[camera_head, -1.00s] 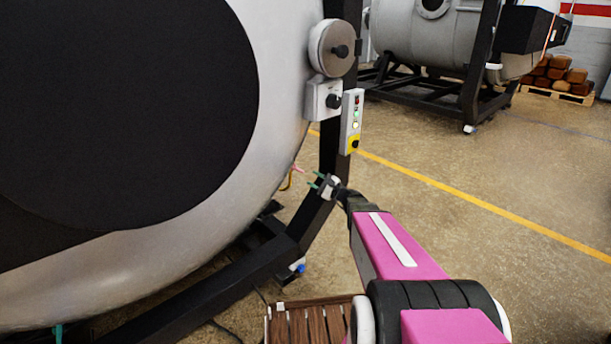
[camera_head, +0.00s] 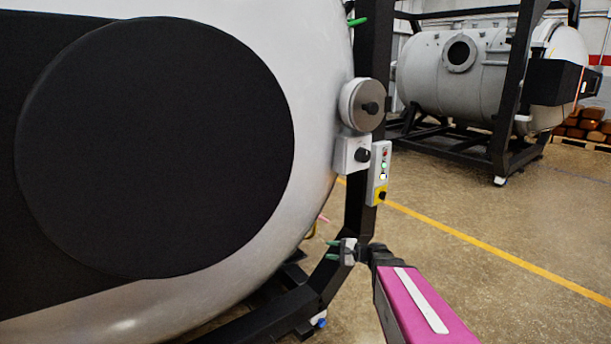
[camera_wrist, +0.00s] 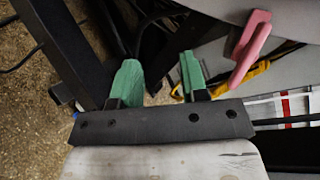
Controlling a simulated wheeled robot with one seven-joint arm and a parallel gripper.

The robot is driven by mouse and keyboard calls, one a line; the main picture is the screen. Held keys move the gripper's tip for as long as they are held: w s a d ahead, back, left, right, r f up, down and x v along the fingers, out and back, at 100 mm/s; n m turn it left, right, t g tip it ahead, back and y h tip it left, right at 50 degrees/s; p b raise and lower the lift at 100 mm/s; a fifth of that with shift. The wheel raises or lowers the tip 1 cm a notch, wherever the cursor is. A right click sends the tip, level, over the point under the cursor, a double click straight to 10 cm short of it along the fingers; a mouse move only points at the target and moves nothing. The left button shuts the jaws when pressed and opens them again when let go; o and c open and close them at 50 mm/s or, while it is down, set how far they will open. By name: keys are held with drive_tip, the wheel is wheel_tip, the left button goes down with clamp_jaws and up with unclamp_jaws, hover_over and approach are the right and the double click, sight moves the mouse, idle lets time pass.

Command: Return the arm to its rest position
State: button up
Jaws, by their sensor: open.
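My gripper (camera_head: 332,250) is at the lower middle of the head view, in front of the black frame post of the near furnace. Its green fingertips point left and stand apart with nothing between them. In the wrist view my gripper (camera_wrist: 159,70) also shows open and empty. My pink arm link reaches up to it from the bottom edge. The near vacuum furnace (camera_head: 320,120) has a large round black area facing me. Whether the fingers touch the frame cannot be told.
A control box (camera_head: 379,172) with buttons and a round handwheel (camera_head: 361,104) sit above my gripper. A pink handle (camera_wrist: 250,47) lies right of the fingers in the wrist view. Open floor with a yellow line (camera_head: 480,248) lies right. A second furnace (camera_head: 455,85) stands behind.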

drive_tip(key=s+f+n+g+h, duration=0.5)
drive_tip(key=s+h, duration=0.1)
drive_tip(key=s, duration=0.3)
drive_tip(key=s+d+f+n+g+h, duration=0.1)
drive_tip(key=s+d+n+h, duration=0.3)
drive_tip(key=s+d+h, duration=0.3)
drive_tip(key=shift+s+d+n+h, duration=0.3)
drive_tip(key=shift+n+h, duration=0.1)
drive_tip(key=shift+h, duration=0.6)
drive_tip(key=shift+o, duration=0.3)
